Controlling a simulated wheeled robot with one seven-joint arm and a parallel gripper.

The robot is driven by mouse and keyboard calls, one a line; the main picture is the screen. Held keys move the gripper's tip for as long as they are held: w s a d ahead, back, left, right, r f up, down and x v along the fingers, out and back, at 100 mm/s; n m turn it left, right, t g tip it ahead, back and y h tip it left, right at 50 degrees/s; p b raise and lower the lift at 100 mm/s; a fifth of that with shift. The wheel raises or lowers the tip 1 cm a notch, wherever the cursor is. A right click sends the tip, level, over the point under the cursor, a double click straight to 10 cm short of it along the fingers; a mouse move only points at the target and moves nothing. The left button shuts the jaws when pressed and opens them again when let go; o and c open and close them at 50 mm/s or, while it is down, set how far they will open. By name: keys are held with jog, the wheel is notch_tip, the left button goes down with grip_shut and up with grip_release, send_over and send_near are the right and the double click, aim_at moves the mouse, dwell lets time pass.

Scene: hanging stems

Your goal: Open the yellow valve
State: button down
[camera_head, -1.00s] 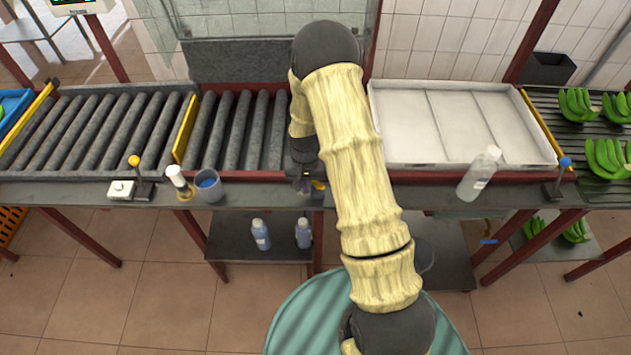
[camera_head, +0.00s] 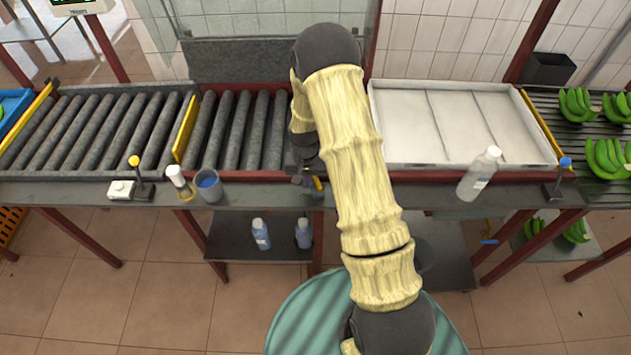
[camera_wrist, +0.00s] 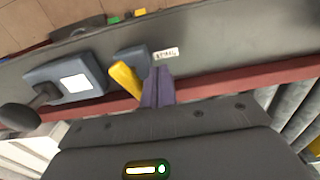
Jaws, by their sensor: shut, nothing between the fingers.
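The yellow valve shows in the wrist view as a yellow lever (camera_wrist: 125,80) on a small grey-blue block (camera_wrist: 131,56) with a white label beside it. In the head view only a bit of the yellow lever (camera_head: 318,184) shows at the table's front strip, beside my arm. My gripper (camera_wrist: 158,78) has its two purple fingers together with nothing between them. The fingers are right beside the lever, to its right in the wrist view; I cannot tell whether they touch it. In the head view my gripper (camera_head: 304,178) is partly hidden under my arm.
In the wrist view a grey-blue box (camera_wrist: 67,78) with a white panel stands left of the valve. Along the front strip are a blue cup (camera_head: 208,187), a yellow-knobbed lever (camera_head: 135,163), and a clear bottle (camera_head: 479,174). A white tray (camera_head: 410,158) lies to the right.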

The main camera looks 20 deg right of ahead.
jog(key=shift+w+d, duration=0.3)
jog(key=shift+w, duration=0.05)
jog(key=shift+d, duration=0.1)
dwell(0.4)
jog(key=shift+w+d, duration=0.2)
jog(key=shift+w+a, duration=0.15)
jog(key=shift+a, duration=0.35)
notch_tip(320, 180, up, 9)
jog(key=p, duration=0.5)
jog(key=shift+p, duration=0.4)
jog(key=shift+r, duration=0.1)
dwell(0.5)
